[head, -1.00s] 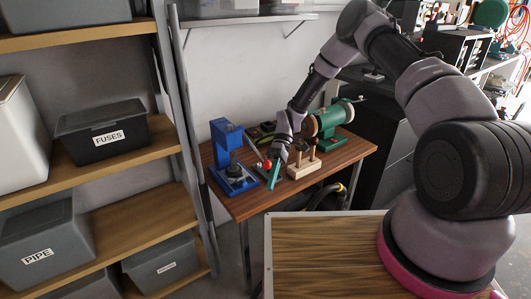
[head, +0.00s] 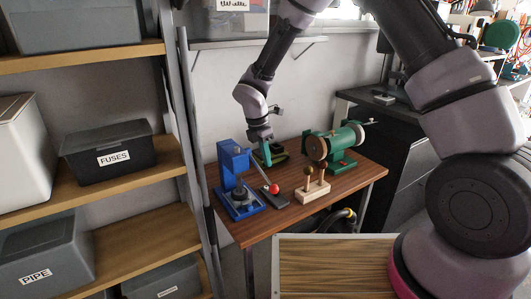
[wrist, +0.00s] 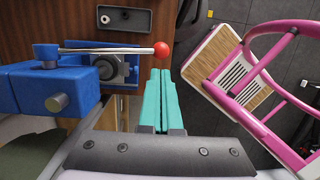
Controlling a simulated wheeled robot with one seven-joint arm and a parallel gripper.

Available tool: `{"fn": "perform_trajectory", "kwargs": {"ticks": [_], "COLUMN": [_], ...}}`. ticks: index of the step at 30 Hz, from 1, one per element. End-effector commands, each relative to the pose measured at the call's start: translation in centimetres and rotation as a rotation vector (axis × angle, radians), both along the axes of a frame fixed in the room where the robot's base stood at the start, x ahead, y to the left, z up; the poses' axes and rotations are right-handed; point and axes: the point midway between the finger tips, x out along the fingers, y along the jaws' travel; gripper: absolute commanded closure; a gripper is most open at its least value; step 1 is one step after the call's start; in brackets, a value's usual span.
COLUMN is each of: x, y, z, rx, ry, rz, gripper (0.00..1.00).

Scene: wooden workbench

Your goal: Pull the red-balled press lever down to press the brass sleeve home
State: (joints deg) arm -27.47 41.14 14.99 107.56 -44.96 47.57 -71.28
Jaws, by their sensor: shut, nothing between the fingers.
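The blue press (head: 232,160) stands at the left of the workbench. Its thin metal lever slants down toward the bench front and ends in a red ball (head: 274,189). In the wrist view the lever (wrist: 105,50) crosses above the press base and the red ball (wrist: 161,48) is at its right end. My gripper (head: 268,163) has teal fingers, pressed together and empty. It is raised behind the ball in the head view. In the wrist view the fingertips (wrist: 160,72) appear just below the ball; a touch cannot be told. I cannot make out the brass sleeve.
A small grey tray (head: 274,199) lies beside the press, in front of the ball. A wooden block with pegs (head: 313,192) and a green grinder (head: 340,142) stand to the right. A shelf with bins (head: 105,157) is close on the left.

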Motion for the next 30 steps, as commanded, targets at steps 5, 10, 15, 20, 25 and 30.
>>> {"fn": "perform_trajectory", "kwargs": {"ticks": [5, 10, 15, 20, 25, 30], "x": [0.2, 0.4, 0.5, 0.6, 0.6, 0.6], "y": [-0.8, -1.3, -1.5, -1.6, -1.6, -1.7], "z": [-4.0, -6.7, -8.2, -8.6, -8.5, -9.2], "rx": [-0.003, -0.002, 0.0, 0.001, 0.0, -0.001], "ry": [0.004, 0.003, 0.002, 0.0, 0.001, 0.003], "rz": [-0.001, -0.002, -0.001, -0.002, -0.002, -0.003], "gripper": [1.0, 1.0, 1.0, 1.0, 1.0, 1.0]}}
